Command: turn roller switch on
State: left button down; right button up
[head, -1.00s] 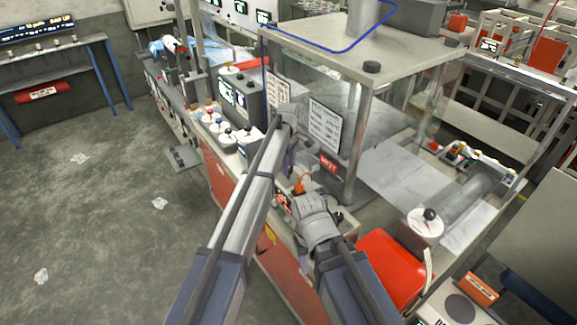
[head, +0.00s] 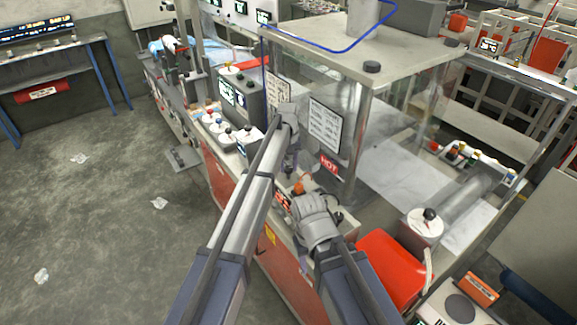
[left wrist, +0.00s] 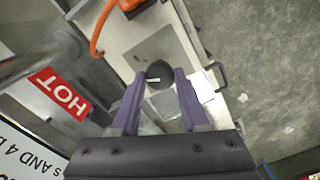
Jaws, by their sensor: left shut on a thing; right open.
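My left gripper (left wrist: 160,84) is shut on a round black knob with a white mark (left wrist: 160,74) in the left wrist view. The purple fingers stand on either side of it, over a pale panel (left wrist: 135,32). I take the knob to be the roller switch; its label cannot be read. In the head view my left gripper (head: 291,160) is beside the machine's front near the HOT sign, and the knob is hidden there. My right gripper (head: 302,190) is open, lower and nearer, by the panel's orange part; its fingertips are mostly hidden.
A clear-walled machine housing (head: 365,65) stands behind the grippers, with a red HOT sign (head: 328,164). An orange hose (left wrist: 98,32) runs near the knob. A red seat-like block (head: 388,265) lies to the right of my right arm. The floor (head: 110,190) at left is mostly free.

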aim_at(288, 168)
pick_arm(q)
jog(key=shift+m, duration=1.8)
jog(key=shift+c, duration=2.1)
grip_release()
jog(key=shift+r, duration=0.1)
notch_tip(288, 168, up, 8)
jog(key=p, duration=0.8)
jog(key=shift+f, duration=0.2)
